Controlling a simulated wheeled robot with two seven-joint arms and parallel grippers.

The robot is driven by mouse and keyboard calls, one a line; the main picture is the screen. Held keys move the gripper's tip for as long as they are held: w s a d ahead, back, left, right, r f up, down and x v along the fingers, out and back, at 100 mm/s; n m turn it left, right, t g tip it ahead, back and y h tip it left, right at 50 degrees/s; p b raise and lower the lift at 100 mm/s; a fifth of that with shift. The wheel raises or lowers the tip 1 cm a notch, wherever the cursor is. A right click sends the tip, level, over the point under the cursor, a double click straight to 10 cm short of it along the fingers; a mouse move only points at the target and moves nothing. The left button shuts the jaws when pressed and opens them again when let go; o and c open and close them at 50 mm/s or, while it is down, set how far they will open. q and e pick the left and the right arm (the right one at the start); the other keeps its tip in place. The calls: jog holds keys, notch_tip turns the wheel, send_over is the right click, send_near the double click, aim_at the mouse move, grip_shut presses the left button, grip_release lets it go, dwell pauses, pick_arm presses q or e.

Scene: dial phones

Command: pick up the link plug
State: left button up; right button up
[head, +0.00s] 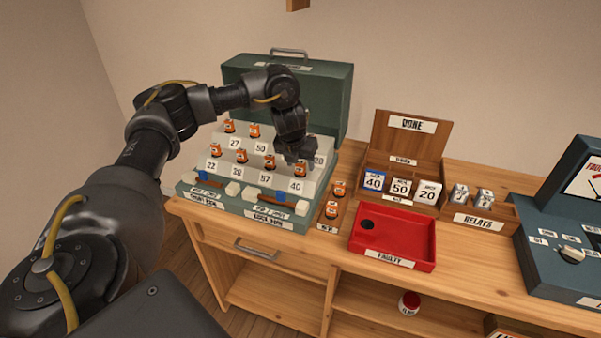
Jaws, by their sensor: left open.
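Several small orange plugs with dark tops stand on the pale stepped rack of an open green case (345,100), above number cards. No label that I can read says which is the link plug. My left gripper (298,160) is open, pointing down at the right of the rack. It is just above an orange plug (300,171) over the card 40, and I cannot tell whether they touch. My right gripper is not in view.
A red FAULTY tray (431,250) lies right of the strip. Behind it is a wooden DONE box (410,150) with number cards. A RELAYS box (478,221) and a dark dial unit (560,265) stand further right. Brown bars with blue pieces lie at the case front.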

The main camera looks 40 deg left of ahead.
pick_arm(q)
jog(key=shift+w+a+f, duration=0.1)
jog(key=shift+w+f, duration=0.15)
jog(key=shift+f, duration=0.3)
jog(key=c, duration=0.9)
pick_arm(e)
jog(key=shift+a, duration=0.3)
pick_arm(q)
jog(key=shift+c, duration=0.2)
